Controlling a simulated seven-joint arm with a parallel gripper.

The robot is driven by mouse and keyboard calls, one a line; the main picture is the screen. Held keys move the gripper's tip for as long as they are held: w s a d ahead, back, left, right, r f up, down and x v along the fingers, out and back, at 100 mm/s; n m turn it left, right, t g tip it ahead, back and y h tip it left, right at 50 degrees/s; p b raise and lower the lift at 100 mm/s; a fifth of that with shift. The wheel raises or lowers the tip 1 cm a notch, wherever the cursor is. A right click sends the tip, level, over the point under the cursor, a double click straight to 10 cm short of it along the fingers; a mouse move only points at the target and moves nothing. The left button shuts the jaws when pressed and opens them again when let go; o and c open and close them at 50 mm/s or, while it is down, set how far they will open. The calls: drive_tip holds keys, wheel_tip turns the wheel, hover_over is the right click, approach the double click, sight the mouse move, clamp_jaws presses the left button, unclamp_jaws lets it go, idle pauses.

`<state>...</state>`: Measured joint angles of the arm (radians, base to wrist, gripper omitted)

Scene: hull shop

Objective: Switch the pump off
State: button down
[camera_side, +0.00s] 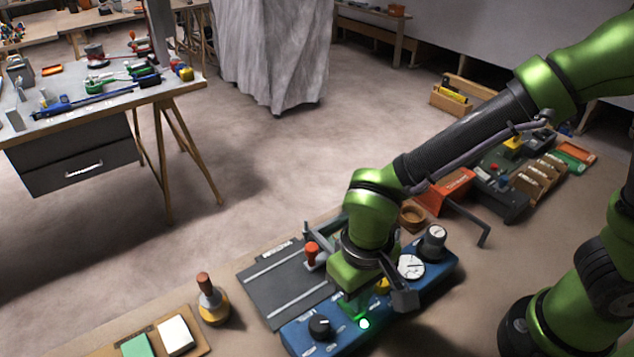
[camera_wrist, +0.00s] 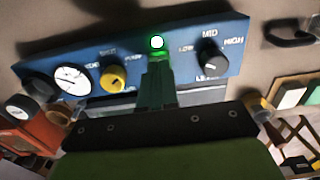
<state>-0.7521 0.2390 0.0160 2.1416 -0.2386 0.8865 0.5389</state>
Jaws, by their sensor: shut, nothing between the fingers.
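The blue control panel (camera_side: 440,274) lies on the bench in the side view; it also spans the top of the wrist view (camera_wrist: 236,28). A lit lamp with a green glow (camera_side: 364,323) shows again in the wrist view (camera_wrist: 157,42). My gripper (camera_wrist: 157,62) is shut and empty, its tips close to the lamp; I cannot tell whether they touch the panel. A yellow knob (camera_wrist: 113,78) is left of the tips, a black knob (camera_wrist: 210,56) marked LOW, MID and HIGH to the right. My wrist partly hides the panel in the side view. No pump is clearly identifiable.
The panel also bears a round gauge (camera_side: 411,266) and a dark knob with a pale top (camera_side: 433,238). A red-topped handle (camera_side: 312,249) stands beside a grey plate (camera_side: 280,287). A red-handled stamp (camera_side: 211,300) stands left. An orange bin (camera_side: 446,190) sits behind.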

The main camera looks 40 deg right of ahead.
drive_tip(key=shift+f, duration=0.9)
idle(0.4)
drive_tip(key=shift+r, duration=3.55)
drive_tip(key=shift+s+f+n, duration=0.1)
drive_tip(key=shift+f+n, duration=0.05)
drive_tip(key=shift+n, duration=0.15)
drive_tip(key=d+r+m+t+y, duration=0.1)
drive_tip(key=d+r+m+t, duration=0.1)
drive_tip(key=d+r, duration=0.4)
drive_tip(key=d+r+m+t+y, duration=0.1)
drive_tip(key=d+r+t, duration=0.4)
drive_tip(key=d, duration=0.9)
drive_tip(key=shift+s+r+m, duration=0.15)
drive_tip(key=shift+r+m, duration=0.35)
drive_tip(key=shift+m, duration=0.3)
